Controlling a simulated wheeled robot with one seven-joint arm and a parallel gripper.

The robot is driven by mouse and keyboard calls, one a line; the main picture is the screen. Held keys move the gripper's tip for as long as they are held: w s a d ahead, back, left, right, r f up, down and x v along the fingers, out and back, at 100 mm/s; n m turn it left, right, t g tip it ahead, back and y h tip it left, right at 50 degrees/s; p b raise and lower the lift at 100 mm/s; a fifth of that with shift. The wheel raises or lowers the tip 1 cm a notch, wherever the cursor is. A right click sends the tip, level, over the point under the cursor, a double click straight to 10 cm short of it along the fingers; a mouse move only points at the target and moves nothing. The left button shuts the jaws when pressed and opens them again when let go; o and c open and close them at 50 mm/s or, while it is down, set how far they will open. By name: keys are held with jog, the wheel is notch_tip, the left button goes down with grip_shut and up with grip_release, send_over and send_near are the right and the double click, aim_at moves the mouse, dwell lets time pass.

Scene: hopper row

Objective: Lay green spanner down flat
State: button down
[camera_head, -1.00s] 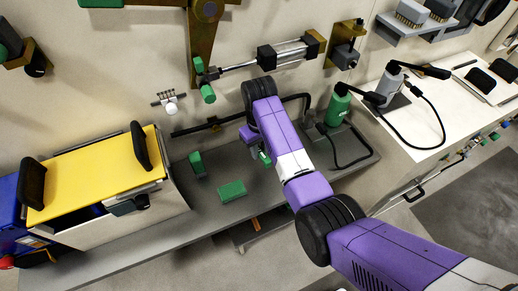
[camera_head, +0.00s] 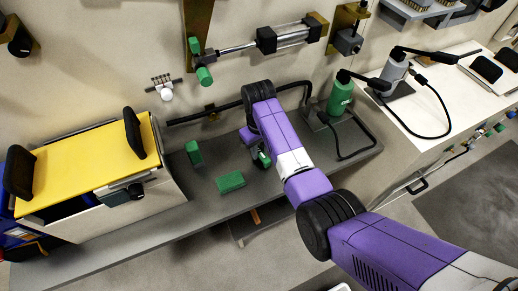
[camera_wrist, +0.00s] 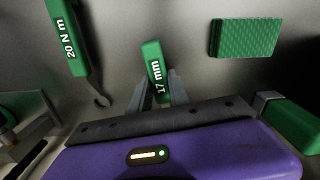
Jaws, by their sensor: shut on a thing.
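I cannot tell whether the spanner touches the bench.
A green pad (camera_head: 230,182) and a green block (camera_head: 194,152) are on the grey bench (camera_head: 205,205) left of my gripper. A yellow-topped case (camera_head: 85,165) stands farther left. A green bottle-shaped device (camera_head: 340,92) with a black hose stands to the right. Bare bench separates these.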

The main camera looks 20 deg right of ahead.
jog(key=shift+f+b, duration=0.4)
jog(key=shift+f, duration=0.2)
jog(key=c, duration=1.1)
grip_release()
jog(key=shift+c, duration=0.2)
notch_tip(320, 180, up, 8)
jog(key=shift+f, duration=0.1)
